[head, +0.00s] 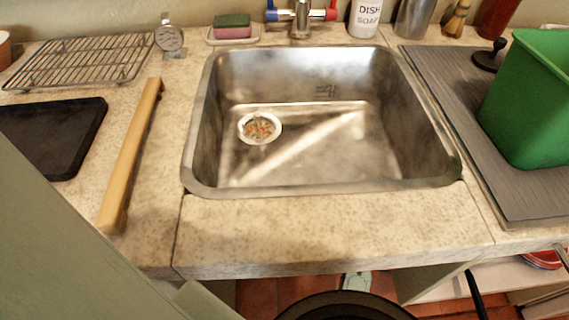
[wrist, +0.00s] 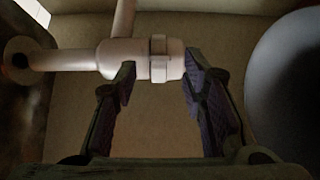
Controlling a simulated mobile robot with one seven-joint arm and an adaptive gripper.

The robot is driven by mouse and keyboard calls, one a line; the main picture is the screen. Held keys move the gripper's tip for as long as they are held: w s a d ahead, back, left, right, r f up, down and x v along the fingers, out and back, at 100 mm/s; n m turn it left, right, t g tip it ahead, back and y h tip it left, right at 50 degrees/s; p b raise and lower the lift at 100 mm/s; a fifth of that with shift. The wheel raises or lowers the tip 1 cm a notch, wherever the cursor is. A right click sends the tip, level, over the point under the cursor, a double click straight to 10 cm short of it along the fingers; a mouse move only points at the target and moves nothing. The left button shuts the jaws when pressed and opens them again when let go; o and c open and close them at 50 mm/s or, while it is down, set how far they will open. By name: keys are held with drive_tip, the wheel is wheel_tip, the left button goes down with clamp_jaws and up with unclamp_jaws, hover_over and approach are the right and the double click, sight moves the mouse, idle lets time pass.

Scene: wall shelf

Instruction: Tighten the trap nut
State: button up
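The trap nut (wrist: 158,58) is a pale ribbed collar on the white drain pipe (wrist: 118,58) under the sink, in the upper middle of the wrist view. My gripper (wrist: 160,74) is open. Its two dark fingers come up from below, one left and one right of the nut in the picture. The left fingertip overlaps the pipe body just left of the nut. The right fingertip is beside the pipe's right end. I cannot tell whether either finger touches. The head view shows neither the nut nor my gripper; the counter hides the space below.
A large dark rounded shape (wrist: 290,80) fills the wrist view's right side. A pipe branch (wrist: 124,18) rises above the joint. In the head view, the steel sink (head: 300,192) is set in the counter, with a green bin (head: 530,105) at right and a wooden bar (head: 130,160) at left.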

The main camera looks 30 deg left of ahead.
drive_tip(key=a, duration=0.2)
drive_tip(key=w+a, duration=0.1)
drive_tip(key=a, duration=0.2)
drive_tip(key=shift+c, duration=0.5)
clamp_jaws()
idle(0.4)
